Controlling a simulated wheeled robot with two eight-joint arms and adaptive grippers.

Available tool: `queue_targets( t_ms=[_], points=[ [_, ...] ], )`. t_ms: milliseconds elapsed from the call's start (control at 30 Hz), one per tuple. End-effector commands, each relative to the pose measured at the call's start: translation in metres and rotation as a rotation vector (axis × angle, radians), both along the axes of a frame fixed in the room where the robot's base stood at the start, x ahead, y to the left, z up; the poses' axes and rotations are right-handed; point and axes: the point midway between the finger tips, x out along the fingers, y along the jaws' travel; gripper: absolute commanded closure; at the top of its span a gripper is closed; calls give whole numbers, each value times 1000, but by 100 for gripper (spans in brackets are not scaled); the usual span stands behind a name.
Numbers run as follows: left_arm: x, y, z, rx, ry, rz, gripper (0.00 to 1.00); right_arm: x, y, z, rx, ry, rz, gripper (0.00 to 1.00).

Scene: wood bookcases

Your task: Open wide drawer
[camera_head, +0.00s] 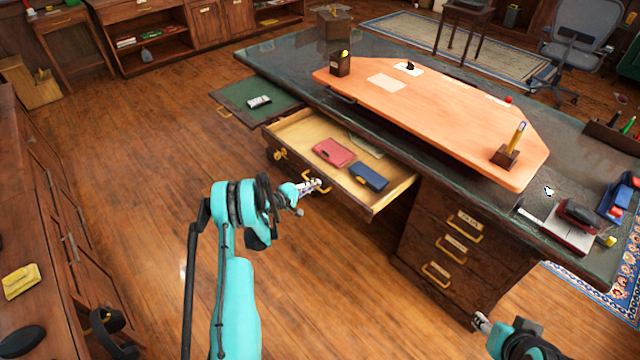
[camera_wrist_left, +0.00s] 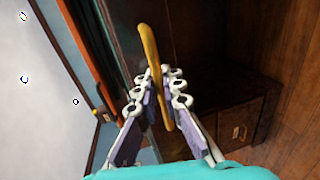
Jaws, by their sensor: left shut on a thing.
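The wide drawer (camera_head: 388,196) of the dark desk is pulled well out, showing its pale wood inside. A red wallet-like item (camera_head: 333,152) and a blue one (camera_head: 368,177) lie in it. My left gripper (camera_head: 314,186) is at the drawer front, shut on the drawer's brass handle (camera_wrist_left: 152,65). In the left wrist view the handle passes between the two fingers of the left gripper (camera_wrist_left: 160,98). My right gripper (camera_head: 482,322) is at the lower right, near the desk's side drawers and apart from them; its fingers are too small to judge.
A green pull-out board (camera_head: 252,104) extends left of the drawer. An orange-topped panel (camera_head: 440,115) and small items stand on the desk. Several closed side drawers (camera_head: 450,245) are at the right. A wooden cabinet (camera_head: 40,200) lines the left; the floor between is clear.

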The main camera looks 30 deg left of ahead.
Motion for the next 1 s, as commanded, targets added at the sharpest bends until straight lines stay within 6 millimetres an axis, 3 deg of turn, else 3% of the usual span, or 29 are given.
queue_targets(
  t_ms=[400,433,467,767,1000],
  points=[
    [-2,1,0,0,0,-1,100,0,0,0,0,0,0,55],
    [-2,1,0,0,0,-1,85,0,0,0,0,0,0,55],
    [-2,1,0,0,0,-1,82,0,0,0,0,0,0,55],
    [-2,1,0,0,0,0,82,0,0,0,0,0,0,55],
    [-30,12,6,0,0,3,82,0,0,0,0,0,0,55]
  ],
)
